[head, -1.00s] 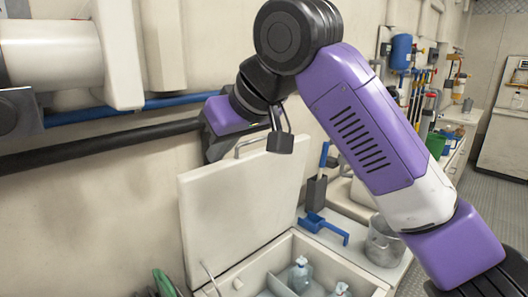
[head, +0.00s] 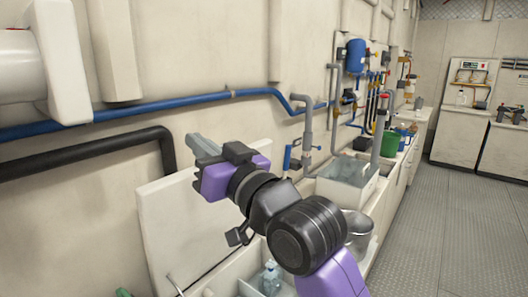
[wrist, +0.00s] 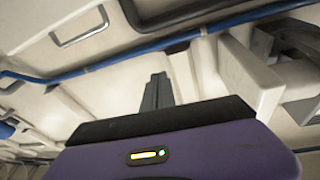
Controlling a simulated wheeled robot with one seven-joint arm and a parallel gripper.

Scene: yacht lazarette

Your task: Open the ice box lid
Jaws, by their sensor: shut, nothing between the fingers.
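The ice box lid (head: 190,222) is a pale flat panel standing steeply raised at the back of the ice box (head: 228,284), leaning toward the wall. The box is open, and a clear bottle (head: 270,278) shows inside. My gripper (head: 203,146) is up above the lid's top edge, apart from it, pointing toward the wall. Its grey fingers (wrist: 157,92) are together and empty in the wrist view. My arm hides the lid's right part and much of the box.
A blue pipe (head: 135,111) and a black pipe (head: 80,155) run along the wall near my gripper. A sink (head: 350,170) and a green bucket (head: 390,144) stand along the counter at right. The floor (head: 440,225) is clear.

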